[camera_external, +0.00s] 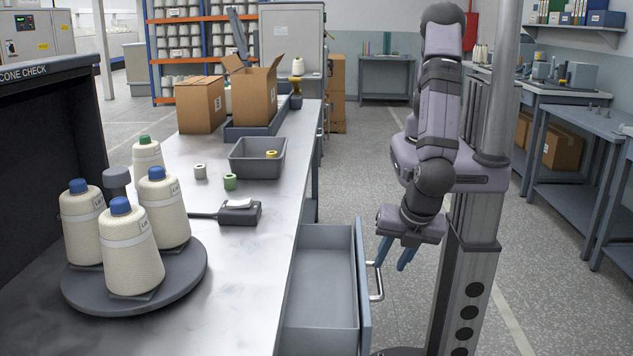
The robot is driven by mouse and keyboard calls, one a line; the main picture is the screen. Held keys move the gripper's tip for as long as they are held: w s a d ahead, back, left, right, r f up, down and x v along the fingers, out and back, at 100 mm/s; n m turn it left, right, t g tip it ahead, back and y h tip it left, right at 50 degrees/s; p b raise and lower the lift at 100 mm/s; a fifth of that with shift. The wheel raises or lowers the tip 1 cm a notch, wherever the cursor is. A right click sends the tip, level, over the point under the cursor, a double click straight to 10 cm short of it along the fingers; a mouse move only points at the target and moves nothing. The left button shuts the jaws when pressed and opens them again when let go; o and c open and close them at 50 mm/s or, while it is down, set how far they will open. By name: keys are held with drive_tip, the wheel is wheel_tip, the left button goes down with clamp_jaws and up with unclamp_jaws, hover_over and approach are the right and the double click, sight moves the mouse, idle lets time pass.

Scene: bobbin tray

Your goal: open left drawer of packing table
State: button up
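A drawer (322,272) of the packing table (232,262) is pulled well out from the table's right side. Its grey inside is empty. Its front panel (362,278) faces right and carries a metal bar handle (379,284). My gripper (393,262) is just above and to the right of the handle, pointing down. Its two blue fingers are spread apart with nothing seen between them. The left finger's tip is close to the top of the handle; I cannot tell whether they touch.
On the table stand a round turntable (190,278) with several yarn cones, a grey bin (240,160), a scanner-like device (240,213), small bobbins and cardboard boxes (256,95). A grey column stands right of my gripper.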

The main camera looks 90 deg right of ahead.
sight(381, 281)
drive_tip(key=shift+p+x, duration=0.8)
drive_tip(key=shift+x, duration=2.7)
drive_tip(key=shift+c, duration=0.2)
drive_tip(key=shift+s, duration=0.1)
clamp_jaws()
